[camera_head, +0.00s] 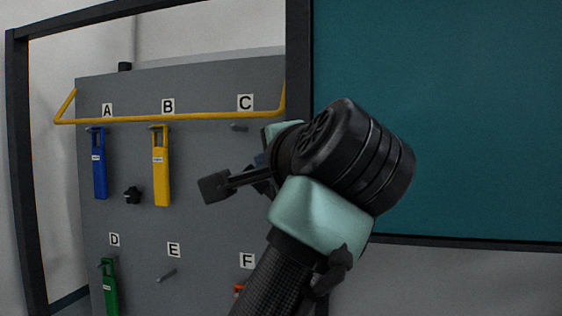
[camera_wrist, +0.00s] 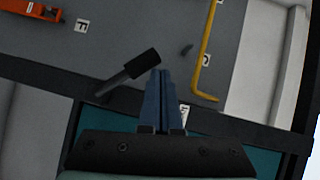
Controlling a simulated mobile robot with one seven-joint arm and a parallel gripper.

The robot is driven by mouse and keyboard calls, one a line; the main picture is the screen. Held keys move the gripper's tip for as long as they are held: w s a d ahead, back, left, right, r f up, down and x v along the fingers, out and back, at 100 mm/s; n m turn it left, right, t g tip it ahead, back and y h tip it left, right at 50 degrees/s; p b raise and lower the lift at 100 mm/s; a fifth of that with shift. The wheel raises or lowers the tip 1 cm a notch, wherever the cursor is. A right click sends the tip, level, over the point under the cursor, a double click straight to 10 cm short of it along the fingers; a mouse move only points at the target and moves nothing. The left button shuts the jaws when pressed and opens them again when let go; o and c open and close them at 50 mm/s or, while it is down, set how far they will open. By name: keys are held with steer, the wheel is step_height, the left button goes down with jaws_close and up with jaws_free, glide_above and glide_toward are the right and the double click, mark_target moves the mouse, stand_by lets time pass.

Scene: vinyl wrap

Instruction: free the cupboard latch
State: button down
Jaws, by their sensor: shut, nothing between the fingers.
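A black latch lever, a rod with a block-shaped end, (camera_head: 215,187) sticks out to the left of my gripper in the head view. In the wrist view the lever (camera_wrist: 140,65) slants up from the dark frame, its block end just left of my fingertips. My gripper (camera_wrist: 159,74) is shut and empty, its blue fingers together beside the block. I cannot tell whether they touch it. In the head view my fingers (camera_head: 262,172) are partly hidden by my wrist. The teal cupboard panel (camera_head: 440,120) fills the right of the head view. The lever's mount is hidden there.
A grey board (camera_head: 205,235) carries lettered pegs with a blue tag (camera_head: 99,170), a yellow tag (camera_head: 161,175), a green tag (camera_head: 109,285) and a red one (camera_wrist: 35,9). A yellow rail (camera_head: 180,117) crosses its top. A black knob (camera_head: 132,195) sits between tags.

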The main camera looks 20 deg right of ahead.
steer(key=shift+w+a+f+n+b, duration=0.15)
steer(key=shift+w+a+f+b, duration=0.1)
steer(key=shift+w+a+f, duration=0.3)
steer(key=shift+w+a+f+n+b, duration=0.15)
steer(key=shift+w+a+f+b, duration=0.15)
steer(key=shift+a+f, duration=0.3)
steer(key=shift+w, duration=0.1)
steer(key=shift+r, duration=0.15)
